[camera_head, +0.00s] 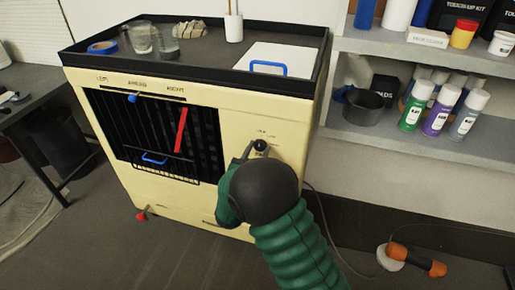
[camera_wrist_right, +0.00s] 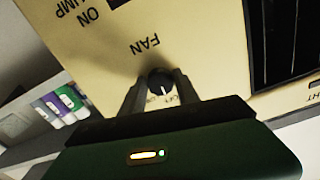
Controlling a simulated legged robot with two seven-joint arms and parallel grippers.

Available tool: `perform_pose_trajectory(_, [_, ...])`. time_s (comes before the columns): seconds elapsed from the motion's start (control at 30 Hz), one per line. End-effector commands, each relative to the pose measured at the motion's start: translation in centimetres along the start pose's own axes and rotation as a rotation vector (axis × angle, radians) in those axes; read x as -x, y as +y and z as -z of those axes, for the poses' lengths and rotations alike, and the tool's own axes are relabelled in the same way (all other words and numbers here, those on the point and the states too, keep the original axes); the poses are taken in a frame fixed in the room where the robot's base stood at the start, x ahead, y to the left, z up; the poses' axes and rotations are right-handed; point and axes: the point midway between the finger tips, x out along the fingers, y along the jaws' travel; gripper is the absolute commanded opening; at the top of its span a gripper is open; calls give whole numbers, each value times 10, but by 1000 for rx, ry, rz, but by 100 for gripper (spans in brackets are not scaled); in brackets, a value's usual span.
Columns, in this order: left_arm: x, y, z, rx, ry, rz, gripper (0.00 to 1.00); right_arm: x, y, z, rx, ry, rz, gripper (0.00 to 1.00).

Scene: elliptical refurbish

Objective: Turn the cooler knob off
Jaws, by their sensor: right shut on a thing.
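The cooler (camera_head: 215,115) is a cream cabinet with a dark slatted front. Its small black knob (camera_head: 261,145) is on the right part of the front panel. In the right wrist view the knob (camera_wrist_right: 160,83) has a white pointer line and sits by the word FAN, which appears upside down. My right gripper (camera_head: 258,152) reaches the panel, with one finger on each side of the knob. The right wrist view also shows the two dark fingers (camera_wrist_right: 160,92) closed on it. My green forearm hides the panel below the knob. My left gripper is not in view.
On the cooler's dark top are blue tape (camera_head: 102,47), glass jars (camera_head: 142,40), a white cup (camera_head: 233,28) and a white board (camera_head: 278,60). Shelves with spray cans (camera_head: 417,104) stand at right. An orange-handled tool (camera_head: 420,261) lies on the floor.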

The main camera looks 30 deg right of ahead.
Motion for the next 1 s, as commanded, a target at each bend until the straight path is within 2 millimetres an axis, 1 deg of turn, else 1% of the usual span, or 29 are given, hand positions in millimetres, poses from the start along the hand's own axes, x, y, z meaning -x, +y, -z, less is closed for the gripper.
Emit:
perform_pose_trajectory(0.33, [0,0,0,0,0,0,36,0,0,-1,6,-1,0,0])
perform_pose_trajectory(0.37, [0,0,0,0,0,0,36,0,0,-1,6,-2,0,40])
perform_pose_trajectory(0.5, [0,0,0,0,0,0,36,0,0,-1,5,-1,0,58])
perform_pose_trajectory(0.83, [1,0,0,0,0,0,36,2,0,0,3,-1,1,59])
perform_pose_trajectory(0.93, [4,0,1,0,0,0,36,13,-2,1,4,-2,3,59])
perform_pose_trajectory(1.0, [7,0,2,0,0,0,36,28,-2,1,5,-3,4,59])
